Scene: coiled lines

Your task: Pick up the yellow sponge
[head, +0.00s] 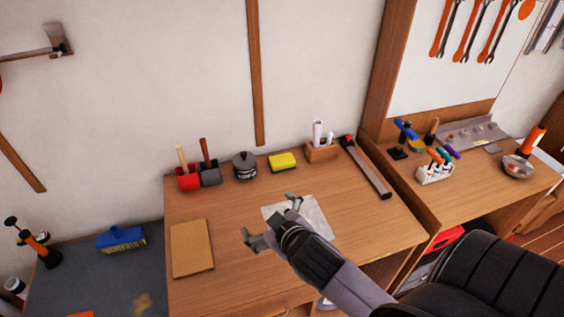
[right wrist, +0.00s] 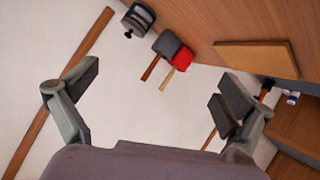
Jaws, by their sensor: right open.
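The yellow sponge (head: 283,162) lies at the back of the wooden table (head: 220,212), near the wall, between a dark lidded pot and a wooden block. It does not show in the right wrist view. My right gripper (head: 270,218) is open and empty above the table, nearer to me than the sponge and apart from it. My left gripper is not in view.
The dark pot (head: 244,166) stands left of the sponge, with red and grey holders (head: 188,178) beyond it. A wooden block with white cylinders (head: 321,151) is on its right. A brown board (head: 191,248) lies front left; a pale sheet (head: 316,218) lies under my gripper.

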